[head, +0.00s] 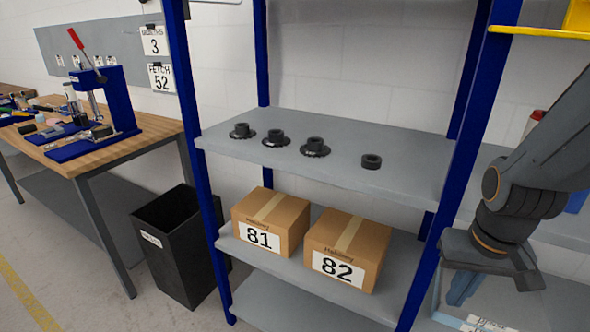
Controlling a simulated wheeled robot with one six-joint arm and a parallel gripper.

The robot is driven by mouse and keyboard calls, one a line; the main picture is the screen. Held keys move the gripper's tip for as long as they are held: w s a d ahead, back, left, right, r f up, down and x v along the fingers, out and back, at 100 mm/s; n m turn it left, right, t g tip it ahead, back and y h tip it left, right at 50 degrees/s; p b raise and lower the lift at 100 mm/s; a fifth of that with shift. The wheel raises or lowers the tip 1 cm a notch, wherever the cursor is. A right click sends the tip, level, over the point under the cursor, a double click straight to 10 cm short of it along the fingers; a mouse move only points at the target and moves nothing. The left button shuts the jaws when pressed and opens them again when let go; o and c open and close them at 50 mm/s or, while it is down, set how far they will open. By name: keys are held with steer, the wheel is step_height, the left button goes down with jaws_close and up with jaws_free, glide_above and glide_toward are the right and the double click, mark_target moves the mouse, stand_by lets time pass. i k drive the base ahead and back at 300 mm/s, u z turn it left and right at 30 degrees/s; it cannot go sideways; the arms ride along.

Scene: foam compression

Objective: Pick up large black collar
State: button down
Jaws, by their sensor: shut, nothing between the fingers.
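Black round parts sit on the grey upper shelf (240,150) of the blue-post rack. Three are collars with a wide toothed flange at the base: a left one (242,131), a middle one (276,139) and a right one (315,147). A plain black ring-shaped collar (371,161) without a flange lies farther right. Which one is the large collar is not clear from size alone. My gripper (496,284) hangs at the right, pointing down, outside the rack's right front post and apart from all the collars. It is shut and empty.
Cardboard boxes 81 (258,243) and 82 (337,268) stand on the shelf below. A blue front post (455,180) stands between my gripper and the collars. A black bin (172,255) and a workbench with a press (110,110) are at the left.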

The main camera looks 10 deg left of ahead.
mark_target(371, 162)
steer(key=u, duration=2.15)
steer(key=i, duration=1.15)
steer(key=z, duration=1.5)
